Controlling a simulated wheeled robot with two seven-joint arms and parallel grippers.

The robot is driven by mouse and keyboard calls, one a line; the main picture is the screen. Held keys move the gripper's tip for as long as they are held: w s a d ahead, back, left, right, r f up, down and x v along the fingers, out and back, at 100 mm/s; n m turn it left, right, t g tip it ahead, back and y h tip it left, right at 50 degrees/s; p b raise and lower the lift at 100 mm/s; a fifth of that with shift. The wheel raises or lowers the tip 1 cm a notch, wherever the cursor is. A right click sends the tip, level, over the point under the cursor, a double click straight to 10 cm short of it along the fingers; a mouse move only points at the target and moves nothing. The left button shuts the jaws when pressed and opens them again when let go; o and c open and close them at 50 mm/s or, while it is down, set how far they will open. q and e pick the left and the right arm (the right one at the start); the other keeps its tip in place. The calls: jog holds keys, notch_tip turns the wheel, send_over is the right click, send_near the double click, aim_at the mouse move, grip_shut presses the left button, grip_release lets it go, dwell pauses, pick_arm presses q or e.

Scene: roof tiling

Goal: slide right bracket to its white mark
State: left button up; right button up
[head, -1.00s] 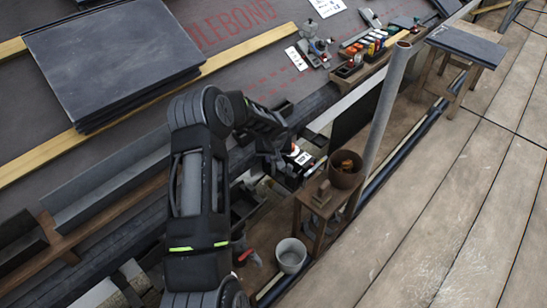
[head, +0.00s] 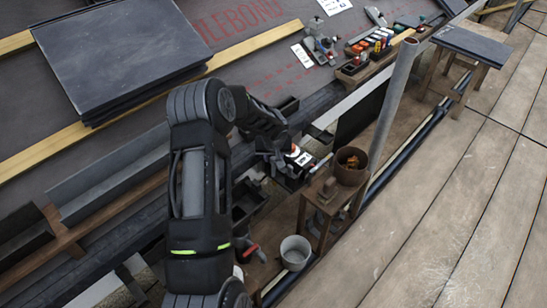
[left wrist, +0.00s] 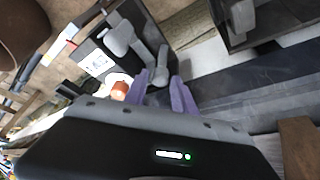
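My left gripper (left wrist: 162,88) shows its two purple fingers spread apart in the left wrist view. Dark open bracket-like pieces sit along the roof edge, one below the arm (head: 248,203). I cannot single out the right bracket or its white mark. My right gripper is not in view.
A wooden stool (head: 328,198) holds a brown pot (head: 350,166) close right of the hand. A grey bucket (head: 295,252) stands below it. A slanted grey pole (head: 393,105) rises nearby. Slates (head: 120,55) lie on the roof. The plank deck (head: 450,200) is clear.

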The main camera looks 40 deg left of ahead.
pick_arm(q)
jog(key=p+v, duration=0.1)
jog(key=v, duration=0.6)
jog(key=shift+s+f, duration=0.1)
dwell(0.4)
